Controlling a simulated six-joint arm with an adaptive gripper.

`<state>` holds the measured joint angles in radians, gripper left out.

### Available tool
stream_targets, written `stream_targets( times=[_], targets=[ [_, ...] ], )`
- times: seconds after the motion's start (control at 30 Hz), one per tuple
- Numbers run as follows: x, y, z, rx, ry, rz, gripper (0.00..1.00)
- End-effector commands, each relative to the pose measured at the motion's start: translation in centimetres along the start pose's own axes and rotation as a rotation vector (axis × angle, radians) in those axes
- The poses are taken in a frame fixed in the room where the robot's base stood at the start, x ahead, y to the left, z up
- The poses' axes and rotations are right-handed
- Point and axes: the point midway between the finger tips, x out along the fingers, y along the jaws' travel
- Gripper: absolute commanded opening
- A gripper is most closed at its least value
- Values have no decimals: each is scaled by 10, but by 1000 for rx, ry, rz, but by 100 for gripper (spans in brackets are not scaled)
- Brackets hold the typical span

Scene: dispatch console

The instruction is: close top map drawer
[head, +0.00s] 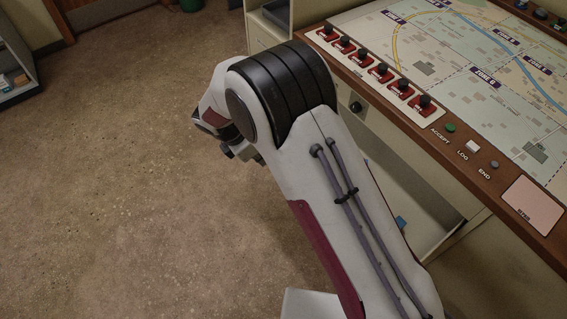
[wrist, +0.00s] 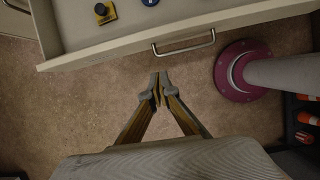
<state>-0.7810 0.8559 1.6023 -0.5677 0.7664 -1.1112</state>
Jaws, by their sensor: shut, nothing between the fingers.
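The map drawer (wrist: 95,50) stands open in the wrist view, its pale front edge running across the top of the picture with a metal bar handle (wrist: 185,47). Its pale inside also shows in the head view (head: 428,236), partly hidden behind my arm. Inside lie a yellow block with a black knob (wrist: 104,12) and a blue round piece (wrist: 149,2). My gripper (wrist: 158,80) is shut and empty, with its tips over the floor just outside the drawer front, apart from the handle. In the head view my arm hides most of the gripper.
The console top (head: 482,165) carries a map, a row of red switches (head: 363,58) and several buttons. At the right of the wrist view, a dark shelf (wrist: 292,128) holds orange-and-white items. The brown floor (head: 120,170) to the left is clear.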

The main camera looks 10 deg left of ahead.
Motion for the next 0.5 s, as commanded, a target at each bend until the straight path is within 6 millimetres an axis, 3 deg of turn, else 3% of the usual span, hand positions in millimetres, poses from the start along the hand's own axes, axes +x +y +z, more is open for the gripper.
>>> stream_targets(
  times=[0.5],
  targets=[
    [1,0,0,-34,1,0,0]
  ],
)
